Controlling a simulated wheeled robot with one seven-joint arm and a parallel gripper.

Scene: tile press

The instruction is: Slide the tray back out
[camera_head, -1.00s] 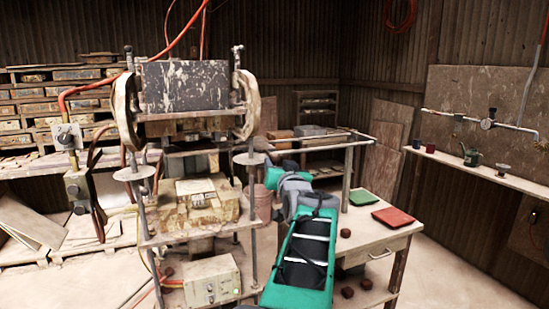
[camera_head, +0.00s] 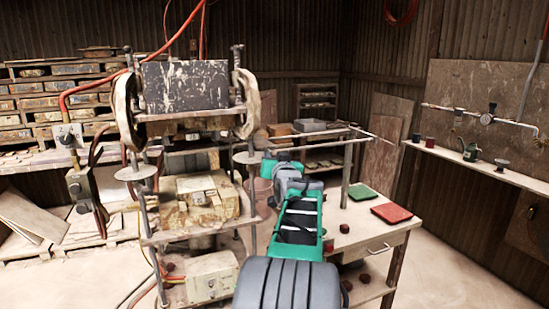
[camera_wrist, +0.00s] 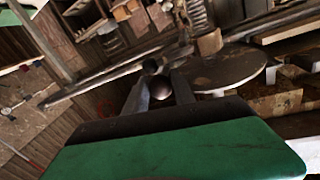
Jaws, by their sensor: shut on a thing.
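The press (camera_head: 186,85) stands left of centre in the head view, with a speckled dark block on top and a pale worn mould block (camera_head: 200,196) on its lower bed. My gripper (camera_wrist: 161,86) shows in the wrist view with its two dark fingers closed around a small round knob (camera_wrist: 161,90). It is close to the round disc (camera_wrist: 228,68) on the press's right column, which also shows in the head view (camera_head: 248,157). In the head view my arm reaches to the press's right side and my fingertips are not clear. I cannot single out the tray.
A workbench (camera_head: 365,236) to the right carries a green tile (camera_head: 363,192) and a red tile (camera_head: 391,213). A rail frame (camera_head: 347,172) stands beside my arm. A control box (camera_head: 211,277) sits low under the press. The floor at right is clear.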

